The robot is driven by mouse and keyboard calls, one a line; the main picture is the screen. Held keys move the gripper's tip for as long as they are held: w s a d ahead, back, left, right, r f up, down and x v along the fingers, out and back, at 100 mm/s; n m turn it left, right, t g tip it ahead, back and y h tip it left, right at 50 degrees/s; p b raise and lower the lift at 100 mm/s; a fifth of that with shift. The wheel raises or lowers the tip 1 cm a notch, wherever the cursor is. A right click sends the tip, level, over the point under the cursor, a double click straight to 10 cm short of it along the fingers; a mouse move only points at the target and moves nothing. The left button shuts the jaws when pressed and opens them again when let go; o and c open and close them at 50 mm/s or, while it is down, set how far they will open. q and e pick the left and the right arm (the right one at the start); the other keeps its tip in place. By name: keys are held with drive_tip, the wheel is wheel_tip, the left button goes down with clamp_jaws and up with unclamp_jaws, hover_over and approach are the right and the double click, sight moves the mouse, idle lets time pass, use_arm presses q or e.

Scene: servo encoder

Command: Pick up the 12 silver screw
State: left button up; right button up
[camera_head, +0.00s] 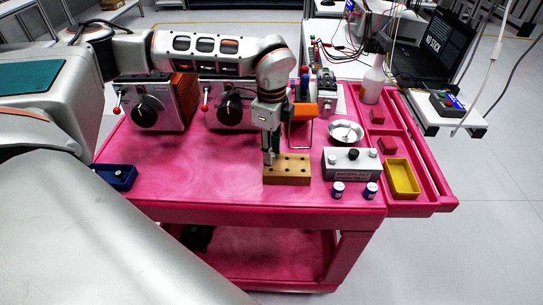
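My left gripper (269,159) points down at the left back edge of a wooden block (288,180) with several dark holes. Its fingers look close together, but the view is too small to tell if they are open or shut, or if anything is between them. I cannot make out a silver screw for certain; the fingers hide part of the block. A small blue bin (128,184) at the left front of the cart has a small light-coloured thing in it, too small to identify. My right gripper is not in view.
The pink cart (225,190) also carries a grey battery box (350,172), two small blue-and-white cells (337,190), a metal dish (345,140), a yellow bin (402,178) and a white bottle (373,85). Two machines with black dials (148,112) stand behind.

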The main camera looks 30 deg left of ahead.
use_arm(q)
drive_tip(key=c, duration=0.7)
drive_tip(key=shift+r, duration=0.1)
drive_tip(key=shift+r+p, duration=1.85)
drive_tip(key=shift+r, duration=0.95)
drive_tip(key=shift+f, duration=0.1)
